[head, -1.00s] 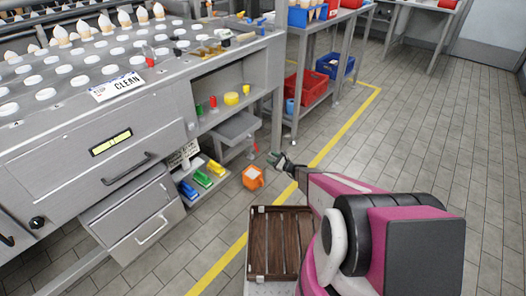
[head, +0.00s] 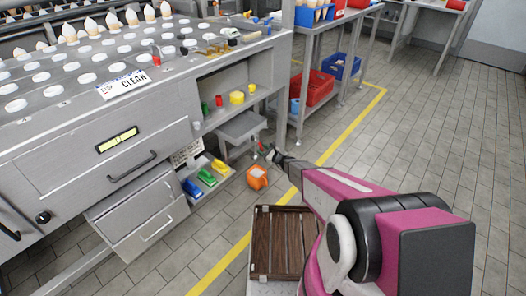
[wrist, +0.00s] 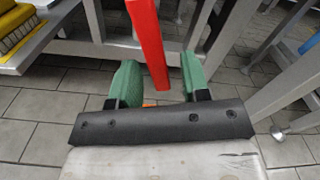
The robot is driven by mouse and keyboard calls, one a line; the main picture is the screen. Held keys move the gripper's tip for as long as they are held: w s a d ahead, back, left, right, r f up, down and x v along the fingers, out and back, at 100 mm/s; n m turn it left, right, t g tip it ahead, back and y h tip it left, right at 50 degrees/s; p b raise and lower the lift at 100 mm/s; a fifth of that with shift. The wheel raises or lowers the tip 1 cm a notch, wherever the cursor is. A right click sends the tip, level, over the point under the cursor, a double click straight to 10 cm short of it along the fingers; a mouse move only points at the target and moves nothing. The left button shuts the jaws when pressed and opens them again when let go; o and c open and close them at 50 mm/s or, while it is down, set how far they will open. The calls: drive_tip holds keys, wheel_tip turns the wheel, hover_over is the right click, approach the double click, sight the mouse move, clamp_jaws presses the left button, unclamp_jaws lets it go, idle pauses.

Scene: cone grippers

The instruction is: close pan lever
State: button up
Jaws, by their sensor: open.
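The red lever (wrist: 148,42) runs down the middle of the wrist view, between the two green fingers of my gripper (wrist: 158,78). The fingers are open, with a gap on each side of the lever. I cannot tell how far the lever reaches in between them. In the head view my gripper (head: 267,153) is small, at the front of the grey pan (head: 242,126) under the machine's shelf. The lever is mostly hidden by the gripper there.
An orange container (head: 257,177) stands on the floor below my gripper. A low shelf with colored items (head: 206,177) is to the left. A metal table leg (head: 281,128) stands close on the right. A brown slatted crate (head: 283,243) is near me. Floor at right is clear.

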clamp_jaws()
drive_tip(key=w+d+r+n, duration=0.2)
drive_tip(key=r+n, duration=0.3)
drive_tip(key=n, duration=0.9)
drive_tip(key=shift+w+d+r, duration=0.25)
drive_tip(key=shift+w+r, duration=0.15)
drive_tip(key=shift+w, duration=0.2)
idle(0.5)
